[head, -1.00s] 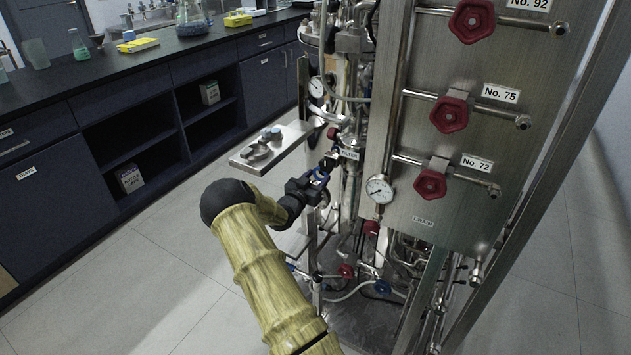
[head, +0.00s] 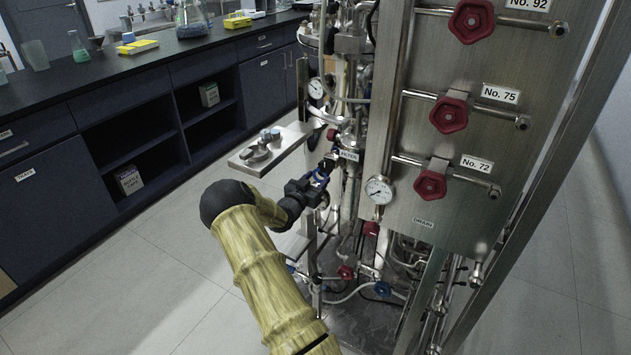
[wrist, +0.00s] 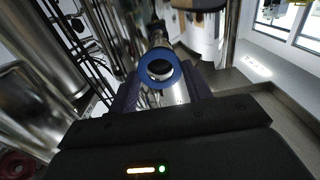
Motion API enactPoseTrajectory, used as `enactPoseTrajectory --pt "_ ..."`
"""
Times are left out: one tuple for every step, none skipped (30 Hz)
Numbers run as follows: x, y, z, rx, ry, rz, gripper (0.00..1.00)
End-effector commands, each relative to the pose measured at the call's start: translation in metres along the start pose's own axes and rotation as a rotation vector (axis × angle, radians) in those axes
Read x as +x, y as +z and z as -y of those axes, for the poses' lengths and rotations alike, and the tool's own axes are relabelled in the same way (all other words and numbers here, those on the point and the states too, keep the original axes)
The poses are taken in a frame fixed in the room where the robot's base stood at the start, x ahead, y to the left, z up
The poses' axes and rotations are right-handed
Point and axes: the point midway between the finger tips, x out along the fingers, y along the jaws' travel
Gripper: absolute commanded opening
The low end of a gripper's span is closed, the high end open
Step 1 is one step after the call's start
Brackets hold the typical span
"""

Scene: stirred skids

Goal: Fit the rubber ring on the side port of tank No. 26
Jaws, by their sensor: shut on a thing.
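My gripper (wrist: 160,88) is shut on the rubber ring (wrist: 143,76), a blue ring held between the fingertips in the wrist view. A metal stub (wrist: 157,38) stands right behind the ring, and a round dark-and-pale end shows through the hole. I cannot tell whether the ring is around that stub or only in front of it. In the head view my gripper (head: 312,187) is beside the skid's pipework, with a bit of blue at its tips. No label reading No. 26 is legible, so I cannot confirm which tank this is.
A metal shelf (head: 243,162) with small fittings juts out left of the gripper. A steel panel (head: 440,60) with red handwheels and a gauge (head: 379,190) stands to the right. Pipes and valves lie below. The floor (head: 130,290) at left is clear before the dark cabinets (head: 85,180).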

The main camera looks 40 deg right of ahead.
Motion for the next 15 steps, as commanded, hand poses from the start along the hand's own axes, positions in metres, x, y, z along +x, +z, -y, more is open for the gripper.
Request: enactPoseTrajectory --pt "0.0001 -0.0001 0.0000 0.000 0.000 0.000 0.36" --pt "0.0001 0.0000 0.0000 0.000 0.000 0.000 0.36" --pt "0.0003 0.0000 0.0000 0.000 0.000 0.000 0.36" --pt "0.0005 0.0000 0.0000 0.000 0.000 0.000 0.36" --pt "0.0008 0.0001 0.0000 0.000 0.000 0.000 0.36" --pt "0.0012 0.0002 -0.0001 0.000 0.000 0.000 0.36" --pt "0.0015 0.0002 -0.0001 0.000 0.000 0.000 0.36" --pt "0.0018 0.0002 -0.0001 0.000 0.000 0.000 0.36" --pt "0.0022 0.0002 -0.0001 0.000 0.000 0.000 0.36" --pt "0.0025 0.0002 -0.0001 0.000 0.000 0.000 0.36" --pt "0.0028 0.0003 -0.0002 0.000 0.000 0.000 0.36" --pt "0.0032 0.0003 -0.0002 0.000 0.000 0.000 0.36" --pt "0.0035 0.0002 -0.0002 0.000 0.000 0.000 0.36" --pt "0.0038 0.0002 -0.0002 0.000 0.001 0.000 0.36" --pt "0.0042 0.0003 -0.0002 0.000 0.001 0.000 0.36"
